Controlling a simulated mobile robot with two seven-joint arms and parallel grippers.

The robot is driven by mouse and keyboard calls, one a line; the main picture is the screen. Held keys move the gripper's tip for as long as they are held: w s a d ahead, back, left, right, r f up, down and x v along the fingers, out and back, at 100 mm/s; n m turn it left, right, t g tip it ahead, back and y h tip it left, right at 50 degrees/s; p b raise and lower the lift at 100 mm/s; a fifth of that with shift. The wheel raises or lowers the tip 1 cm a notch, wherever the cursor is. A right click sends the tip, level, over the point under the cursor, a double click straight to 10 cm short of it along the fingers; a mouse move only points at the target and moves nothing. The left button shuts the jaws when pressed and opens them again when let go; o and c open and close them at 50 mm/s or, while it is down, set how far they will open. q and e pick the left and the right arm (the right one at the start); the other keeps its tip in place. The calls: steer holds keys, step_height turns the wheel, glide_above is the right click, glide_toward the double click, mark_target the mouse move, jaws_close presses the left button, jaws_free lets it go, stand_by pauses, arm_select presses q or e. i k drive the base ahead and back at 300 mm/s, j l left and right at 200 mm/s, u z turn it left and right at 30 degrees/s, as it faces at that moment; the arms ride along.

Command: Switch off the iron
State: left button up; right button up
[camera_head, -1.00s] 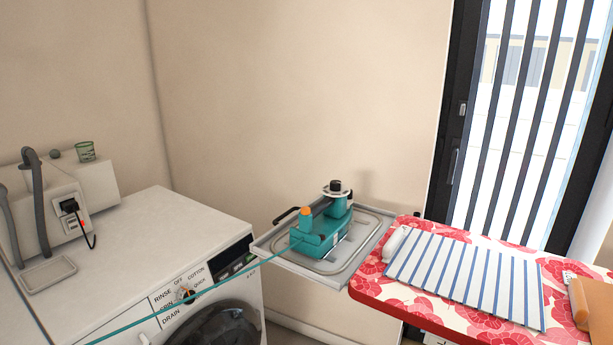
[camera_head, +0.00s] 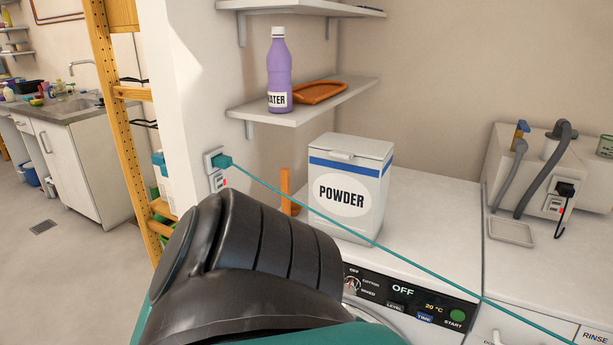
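The iron is out of view now. A teal cord (camera_head: 372,242) runs taut across the view from the lower right, over the machine tops, to a teal plug (camera_head: 222,161). The plug sits in a white wall socket (camera_head: 209,163) on the end of the white wall. Below it is a small switch plate (camera_head: 217,182) with a red mark; I cannot read its position. No gripper fingers show, so I cannot see either gripper relative to the plug or switch.
A white powder box (camera_head: 350,190) stands on the washing machine. A purple water bottle (camera_head: 279,72) and an orange tray (camera_head: 320,92) are on a shelf (camera_head: 262,114). A wooden ladder (camera_head: 104,90) stands left of the wall. Open floor (camera_head: 65,265) lies at lower left.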

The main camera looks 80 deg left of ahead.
mark_target(218, 179)
steer(key=u, duration=3.1)
